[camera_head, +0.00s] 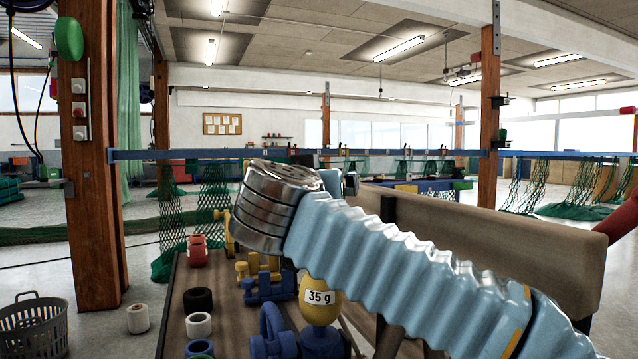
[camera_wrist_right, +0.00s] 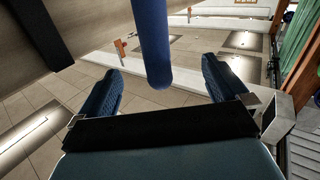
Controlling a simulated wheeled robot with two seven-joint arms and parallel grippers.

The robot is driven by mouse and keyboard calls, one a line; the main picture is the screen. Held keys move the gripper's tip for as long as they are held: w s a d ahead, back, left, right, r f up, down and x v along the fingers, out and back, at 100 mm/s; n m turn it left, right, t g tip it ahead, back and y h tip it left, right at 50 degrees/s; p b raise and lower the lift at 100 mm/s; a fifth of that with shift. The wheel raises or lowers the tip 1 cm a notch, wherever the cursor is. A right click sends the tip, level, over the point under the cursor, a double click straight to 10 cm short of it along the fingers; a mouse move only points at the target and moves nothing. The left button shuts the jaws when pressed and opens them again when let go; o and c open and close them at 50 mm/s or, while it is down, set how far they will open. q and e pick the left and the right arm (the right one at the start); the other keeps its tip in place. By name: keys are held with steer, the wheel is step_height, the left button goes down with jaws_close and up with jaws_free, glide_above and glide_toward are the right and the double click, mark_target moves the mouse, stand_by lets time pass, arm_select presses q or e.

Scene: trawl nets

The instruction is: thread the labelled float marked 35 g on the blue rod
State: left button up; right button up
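The yellow float labelled 35 g (camera_head: 320,306) stands on the near bench, just below my right forearm, with blue parts around its foot. My right arm crosses the head view from the right in a light blue sleeve; its gripper cannot be made out there. In the right wrist view my right gripper (camera_wrist_right: 163,92) is open, with nothing between its pads. The blue rod (camera_wrist_right: 150,40) comes in from the top edge, its rounded end near the gap between the fingers. I cannot tell how far beyond them it is. I cannot make out the rod in the head view. My left gripper is not in view.
The bench also holds a black ring (camera_head: 198,299), a white ring (camera_head: 199,325), a red piece (camera_head: 197,251) and several blue and yellow pieces. A long brown padded board (camera_head: 500,245) stands behind my right arm. A grey basket (camera_head: 33,328) is on the floor at left.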

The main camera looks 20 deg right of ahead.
steer(key=v, duration=1.4)
steer(key=shift+d, duration=0.1)
stand_by(0.4)
